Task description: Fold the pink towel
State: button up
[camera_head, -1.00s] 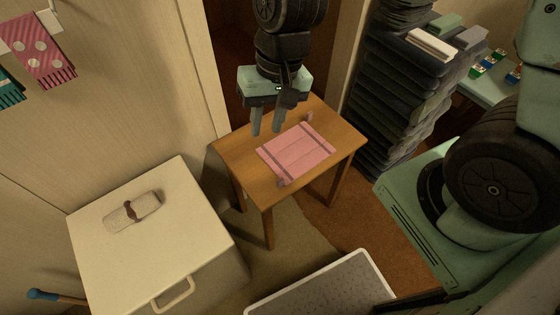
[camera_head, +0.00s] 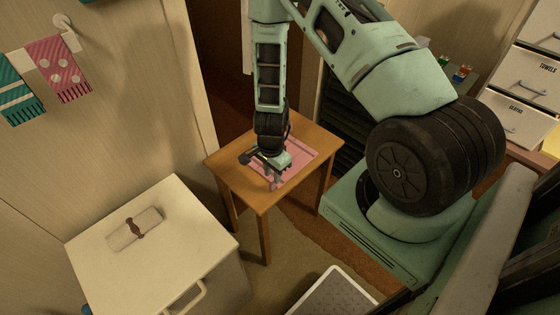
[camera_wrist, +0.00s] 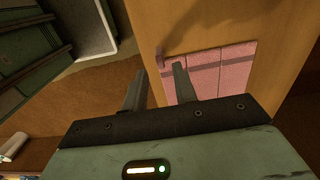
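A pink towel (camera_head: 299,160) with darker stripes lies flat on the small wooden table (camera_head: 232,172); my gripper hides part of it in the head view. In the wrist view the towel (camera_wrist: 232,72) shows beyond the fingers, with a small pink tab (camera_wrist: 159,57) standing out at one edge. My gripper (camera_head: 273,184) points down at the towel's near edge. In the wrist view its two fingers (camera_wrist: 158,72) are apart, with the tab between or just beyond the tips. Nothing is clearly pinched, and contact with the towel cannot be told.
A pink dotted towel (camera_head: 60,68) and a teal one (camera_head: 20,88) hang on the wall. Labelled drawers (camera_head: 527,75) stand at right.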

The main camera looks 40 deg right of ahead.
aim_at(272, 182)
jog(key=shift+f+b, duration=2.6)
jog(key=shift+f, duration=0.65)
grip_shut()
jog(key=shift+w+r+p, duration=0.1)
jog(key=shift+r+p, duration=0.75)
jog(key=shift+r, duration=0.05)
